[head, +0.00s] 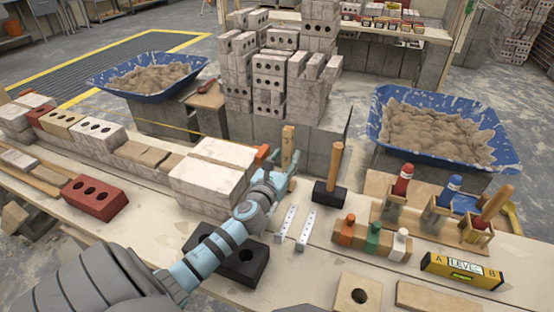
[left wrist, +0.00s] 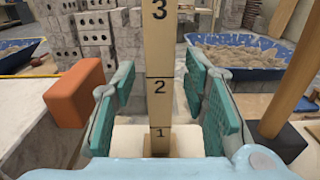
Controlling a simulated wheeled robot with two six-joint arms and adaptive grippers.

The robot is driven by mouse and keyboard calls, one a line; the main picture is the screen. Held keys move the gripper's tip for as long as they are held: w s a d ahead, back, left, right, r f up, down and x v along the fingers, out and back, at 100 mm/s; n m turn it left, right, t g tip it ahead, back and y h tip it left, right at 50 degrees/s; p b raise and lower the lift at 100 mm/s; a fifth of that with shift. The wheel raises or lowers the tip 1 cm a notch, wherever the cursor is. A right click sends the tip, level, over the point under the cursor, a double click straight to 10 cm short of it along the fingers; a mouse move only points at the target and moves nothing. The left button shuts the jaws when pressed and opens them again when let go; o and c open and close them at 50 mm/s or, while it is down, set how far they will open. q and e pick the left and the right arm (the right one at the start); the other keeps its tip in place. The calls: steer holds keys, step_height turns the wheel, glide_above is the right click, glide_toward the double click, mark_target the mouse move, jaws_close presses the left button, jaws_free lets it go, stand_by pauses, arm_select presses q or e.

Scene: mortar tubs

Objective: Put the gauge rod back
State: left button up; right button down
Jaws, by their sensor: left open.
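The gauge rod (head: 288,143) is a pale wooden stick standing upright behind the end of the brick wall. In the left wrist view the rod (left wrist: 159,60) shows black marks and the numbers 1, 2 and 3. Its foot meets a pale surface or block that I cannot make out fully. My left gripper (head: 280,174) is open, with its green finger pads (left wrist: 168,105) on either side of the rod's lower part. Gaps show between the pads and the rod. My right gripper is not in view.
An orange block (left wrist: 74,93) sits close left of my left gripper. A mallet (head: 334,170) stands to its right. The brick wall (head: 208,185) is on the left. Blue mortar tubs (head: 380,140) stand behind, and a yellow level (head: 462,271) lies at right.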

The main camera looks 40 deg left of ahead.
arm_select(q)
steer(key=v, duration=0.9)
steer(key=shift+s+p, duration=0.3)
steer(key=shift+p, duration=0.1)
steer(key=shift+d+r, duration=0.1)
steer(key=shift+r, duration=0.05)
